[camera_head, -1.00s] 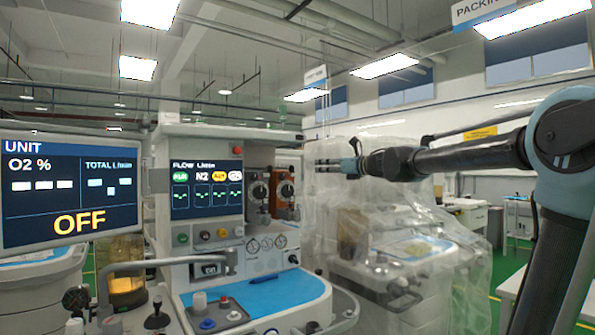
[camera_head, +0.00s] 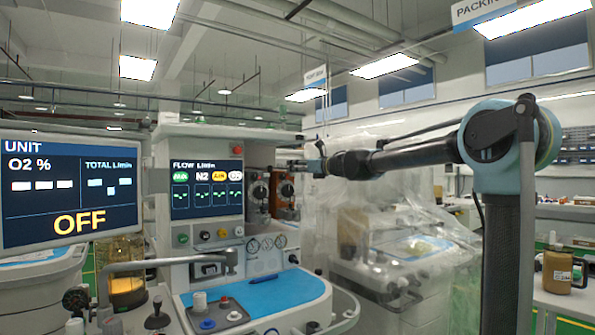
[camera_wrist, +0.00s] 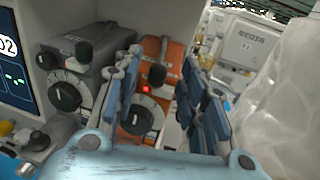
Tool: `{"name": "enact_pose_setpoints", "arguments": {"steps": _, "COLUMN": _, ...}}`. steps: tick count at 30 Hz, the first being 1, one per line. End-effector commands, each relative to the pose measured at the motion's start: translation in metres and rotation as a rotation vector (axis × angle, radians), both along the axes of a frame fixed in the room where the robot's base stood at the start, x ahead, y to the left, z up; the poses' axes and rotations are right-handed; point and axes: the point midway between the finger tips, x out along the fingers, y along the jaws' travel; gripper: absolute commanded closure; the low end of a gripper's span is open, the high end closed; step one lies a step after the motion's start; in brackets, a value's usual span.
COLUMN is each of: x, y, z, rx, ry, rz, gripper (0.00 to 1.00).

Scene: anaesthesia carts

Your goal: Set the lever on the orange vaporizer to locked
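The orange vaporizer (camera_head: 285,197) is mounted to the right of a grey vaporizer (camera_head: 257,197) on the anaesthesia machine. In the wrist view, the orange vaporizer (camera_wrist: 152,50) has a black-knobbed lever (camera_wrist: 156,76) near its top, a small red light and a round black dial (camera_wrist: 136,118) below. I cannot tell the lever's setting. My gripper (camera_wrist: 160,65) is open, its blue-padded fingers on either side of the lever in the picture, with nothing between them that it grips. Contact cannot be made out. In the head view my gripper (camera_head: 287,167) is at the vaporizers' upper part.
The grey vaporizer (camera_wrist: 92,60), with its own knob and dial, stands close on the left. A flow screen (camera_head: 207,190) is left of it. A plastic-draped machine (camera_head: 385,250) stands to the right. A blue work surface (camera_head: 250,291) lies below.

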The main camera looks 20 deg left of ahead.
Motion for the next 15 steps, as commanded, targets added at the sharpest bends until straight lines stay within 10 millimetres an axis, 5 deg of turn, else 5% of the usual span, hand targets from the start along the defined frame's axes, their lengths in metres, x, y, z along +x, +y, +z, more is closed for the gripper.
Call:
{"name": "enact_pose_setpoints", "arguments": {"steps": 14, "x": 0.0064, "y": 0.009, "z": -0.0002, "rx": 0.0, "ry": 0.0, "rz": -0.001, "gripper": 0.62}}
{"name": "enact_pose_setpoints", "arguments": {"steps": 15, "x": 0.0066, "y": 0.0088, "z": -0.0002, "rx": 0.0, "ry": 0.0, "rz": -0.002, "gripper": 0.69}}
